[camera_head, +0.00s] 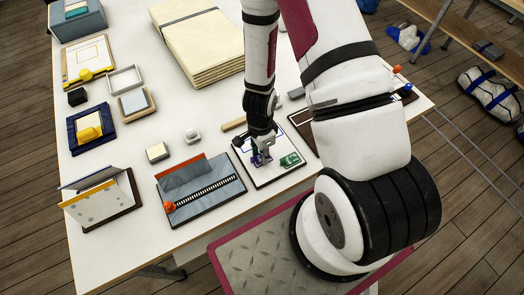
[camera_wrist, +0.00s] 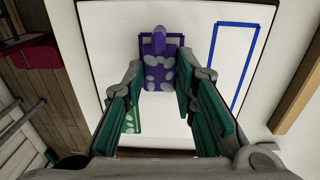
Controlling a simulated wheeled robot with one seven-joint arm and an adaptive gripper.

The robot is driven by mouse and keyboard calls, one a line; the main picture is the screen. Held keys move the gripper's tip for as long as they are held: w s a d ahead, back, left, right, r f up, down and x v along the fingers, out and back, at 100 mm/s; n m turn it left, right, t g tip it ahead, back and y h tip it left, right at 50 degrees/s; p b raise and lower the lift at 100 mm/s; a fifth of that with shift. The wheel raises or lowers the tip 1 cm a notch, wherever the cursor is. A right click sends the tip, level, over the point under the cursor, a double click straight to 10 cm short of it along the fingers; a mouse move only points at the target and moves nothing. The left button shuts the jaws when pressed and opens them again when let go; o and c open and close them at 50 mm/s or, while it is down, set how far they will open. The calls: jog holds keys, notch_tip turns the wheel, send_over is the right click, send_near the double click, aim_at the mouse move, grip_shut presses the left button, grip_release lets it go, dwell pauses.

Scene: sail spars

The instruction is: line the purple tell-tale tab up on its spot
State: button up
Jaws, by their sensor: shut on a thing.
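The purple tell-tale tab (camera_wrist: 158,68), with pale grey spots, is between the fingertips of my gripper (camera_wrist: 161,84) in the wrist view. My gripper is shut on it. Purple outline marks (camera_wrist: 176,36) show on the white board just beyond and around the tab's far end. The tab hides most of that outline, so its exact fit cannot be told. In the head view my gripper (camera_head: 261,157) is low over the dark-edged white board (camera_head: 262,178). Whether the tab touches the board is unclear.
An empty blue outline (camera_wrist: 232,65) is on the board to the right. A green patterned piece (camera_head: 291,160) lies on the board beside my gripper. A grey zip panel (camera_head: 200,190) lies to the left, and a wooden strip (camera_wrist: 297,92) lies along the board's right side.

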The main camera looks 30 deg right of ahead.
jog(key=shift+f, duration=0.45)
jog(key=o, duration=1)
jog(key=shift+c, duration=0.7)
jog(key=shift+r, duration=0.1)
jog(key=shift+r, duration=3.45)
